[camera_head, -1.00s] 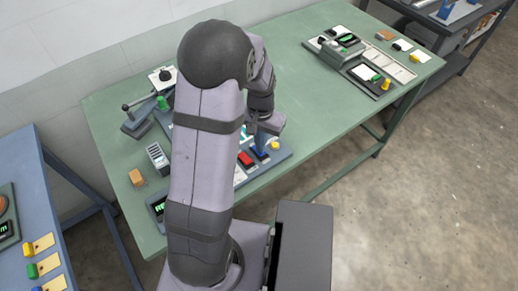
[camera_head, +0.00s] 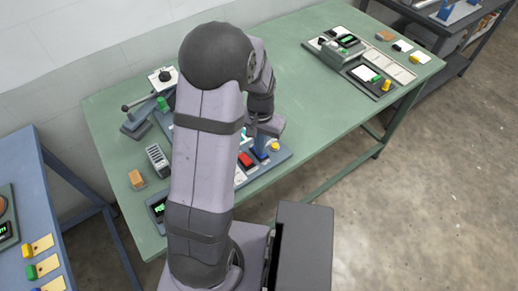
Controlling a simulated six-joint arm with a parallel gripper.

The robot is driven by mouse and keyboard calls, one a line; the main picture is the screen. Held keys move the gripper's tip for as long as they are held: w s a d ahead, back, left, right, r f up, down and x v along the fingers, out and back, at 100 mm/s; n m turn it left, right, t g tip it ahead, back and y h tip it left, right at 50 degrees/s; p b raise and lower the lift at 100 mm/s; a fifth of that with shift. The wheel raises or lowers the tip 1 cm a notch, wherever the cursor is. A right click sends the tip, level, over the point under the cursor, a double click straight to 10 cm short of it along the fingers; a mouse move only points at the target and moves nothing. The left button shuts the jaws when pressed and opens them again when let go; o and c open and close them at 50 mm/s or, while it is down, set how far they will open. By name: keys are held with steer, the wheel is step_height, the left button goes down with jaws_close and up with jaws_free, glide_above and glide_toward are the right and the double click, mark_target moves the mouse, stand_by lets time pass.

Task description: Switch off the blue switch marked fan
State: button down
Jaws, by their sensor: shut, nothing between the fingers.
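On the green table, a blue-grey panel (camera_head: 279,155) lies partly behind my arm. A blue switch (camera_head: 261,153) sits on it, between a red switch (camera_head: 245,160) and a yellow knob (camera_head: 275,145). I cannot read any marking, nor tell whether the blue switch is on or off. My gripper (camera_head: 257,138) is shut and empty, pointing down just above the blue switch. Its fingertips are small and partly hidden, so I cannot tell whether they touch the switch.
A lever device (camera_head: 137,120), a grey slotted block (camera_head: 157,159) and an orange block (camera_head: 137,179) stand left of my arm. Another control panel (camera_head: 370,80) lies at the table's far right. The green table (camera_head: 300,85) is clear between the panels.

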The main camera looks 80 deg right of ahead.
step_height(320, 180, up, 7)
steer(key=p, duration=0.5)
steer(key=shift+p, duration=0.3)
steer(key=shift+f, duration=0.15)
steer(key=w+a+f+n+y, duration=0.1)
steer(key=a+f+n+y, duration=0.1)
steer(key=a, duration=0.7)
steer(key=w+a+r+n+h, duration=0.1)
steer(key=w+a+r+n, duration=0.3)
steer(key=w+a+n, duration=0.5)
steer(key=w+a+r+n+h, duration=0.1)
steer(key=w+a+r+n, duration=0.2)
steer(key=w+a+n, duration=0.7)
steer(key=w+a, duration=0.5)
steer(key=a, duration=0.5)
steer(key=shift+w+r+b, duration=0.3)
steer(key=shift+r, duration=0.1)
